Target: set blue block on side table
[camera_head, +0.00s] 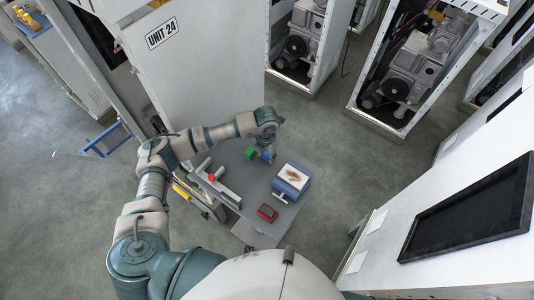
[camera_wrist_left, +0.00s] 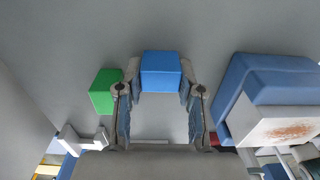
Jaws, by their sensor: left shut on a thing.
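A blue block (camera_wrist_left: 161,72) sits between the fingertips of my left gripper (camera_wrist_left: 160,95) in the left wrist view. The gripper is shut on it, with one finger on each side. In the head view the blue block (camera_head: 267,156) shows small under the left gripper (camera_head: 266,150), over the grey side table (camera_head: 240,178). I cannot tell whether the block touches the table top. A green block (camera_head: 250,153) rests on the table just left of it, and it also shows in the left wrist view (camera_wrist_left: 104,91). My right gripper is not in view.
A blue box with a white top (camera_head: 292,177) stands on the table right of the gripper. A red item (camera_head: 267,213) lies near the front edge. A tall cabinet marked UNIT 24 (camera_head: 190,75) stands behind. Bare table top lies left of the blue box.

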